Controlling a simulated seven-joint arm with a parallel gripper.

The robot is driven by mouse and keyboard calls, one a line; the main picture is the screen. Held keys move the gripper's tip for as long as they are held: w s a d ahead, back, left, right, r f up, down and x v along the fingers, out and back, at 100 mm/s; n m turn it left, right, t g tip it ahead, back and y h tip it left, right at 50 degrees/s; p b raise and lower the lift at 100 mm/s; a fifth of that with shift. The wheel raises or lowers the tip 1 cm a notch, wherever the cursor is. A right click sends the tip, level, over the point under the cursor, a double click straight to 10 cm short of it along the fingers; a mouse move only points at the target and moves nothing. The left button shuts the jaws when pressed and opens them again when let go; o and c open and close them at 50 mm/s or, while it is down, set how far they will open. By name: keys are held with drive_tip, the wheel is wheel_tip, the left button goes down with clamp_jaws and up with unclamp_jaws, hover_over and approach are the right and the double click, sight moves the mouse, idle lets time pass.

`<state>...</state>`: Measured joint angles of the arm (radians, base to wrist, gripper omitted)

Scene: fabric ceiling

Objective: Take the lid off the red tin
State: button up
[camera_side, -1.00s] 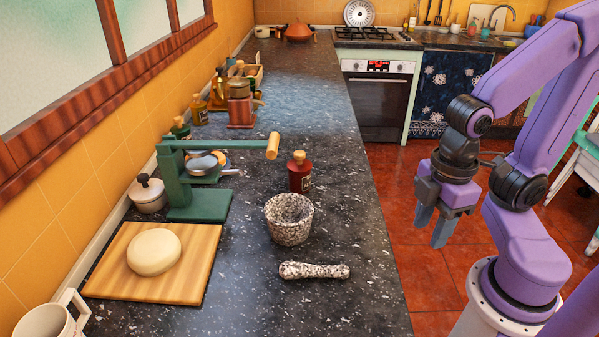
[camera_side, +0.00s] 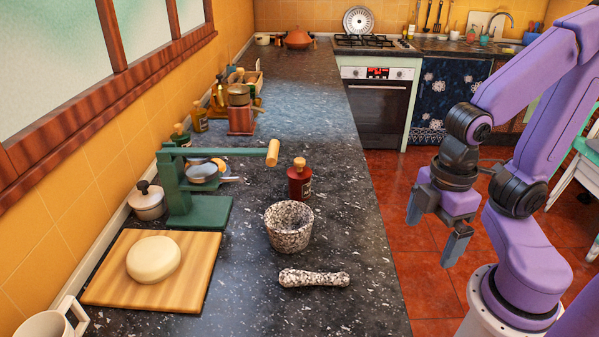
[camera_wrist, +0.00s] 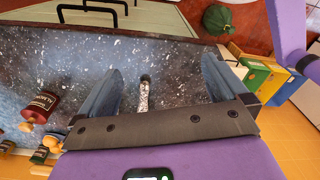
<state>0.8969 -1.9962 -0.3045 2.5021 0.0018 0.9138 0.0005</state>
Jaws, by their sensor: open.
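I cannot make out a red tin or its lid in either view. A dark red bottle with a tan stopper (camera_side: 299,182) stands upright on the counter behind the mortar; a red labelled bottle (camera_wrist: 42,104) shows at the left of the wrist view. My gripper (camera_side: 431,241) is open and empty, to the right of the counter in the side view and apart from everything on it. In the wrist view its two fingers (camera_wrist: 162,68) are spread, with a speckled rod-like thing (camera_wrist: 144,95) visible far between them.
A speckled mortar (camera_side: 289,228) and pestle (camera_side: 314,278) stand and lie near the counter's right edge. A green press (camera_side: 185,195), a lidded pot (camera_side: 147,201) and a board with dough (camera_side: 205,270) are left. Colourful boxes (camera_wrist: 255,75) show right in the wrist view. The counter's middle is fairly clear.

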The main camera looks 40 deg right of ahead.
drive_tip(key=shift+w, duration=0.1)
drive_tip(key=w+a+r, duration=0.4)
drive_tip(key=w, duration=0.7)
wheel_tip(320, 180, up, 6)
drive_tip(key=n, duration=0.1)
hover_over(300, 160)
drive_tip(key=f, duration=1.1)
drive_tip(key=shift+s+f, duration=0.2)
drive_tip(key=shift+w+f, duration=0.15)
drive_tip(key=shift+f, duration=1.2)
drive_tip(key=shift+w+f, duration=0.15)
drive_tip(key=shift+f, duration=1.2)
drive_tip(key=c, duration=1.1)
